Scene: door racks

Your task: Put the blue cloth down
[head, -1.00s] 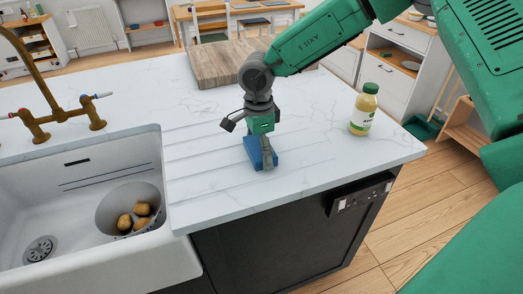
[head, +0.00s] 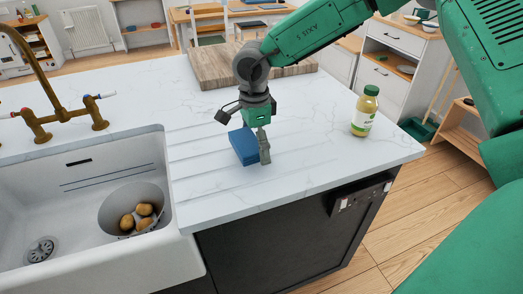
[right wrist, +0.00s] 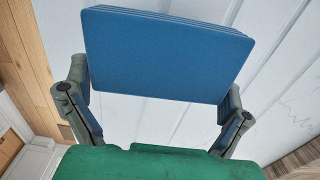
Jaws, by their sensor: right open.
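The blue cloth (head: 242,146) is a folded, flat stack on the white ribbed drainer part of the counter, right of the sink. My right gripper (head: 264,150) points down at its right side. In the right wrist view the cloth (right wrist: 168,52) lies across the space ahead of the open fingers (right wrist: 155,98), one finger near each side. It is not clear whether a finger still touches it. The cloth's underside is hidden. My left gripper is not in view.
A sink (head: 95,215) with a colander of potatoes (head: 137,216) lies to the left, with a brass tap (head: 40,105) behind. A wooden board (head: 215,68) lies at the back. A bottle (head: 365,110) stands to the right. The counter between is clear.

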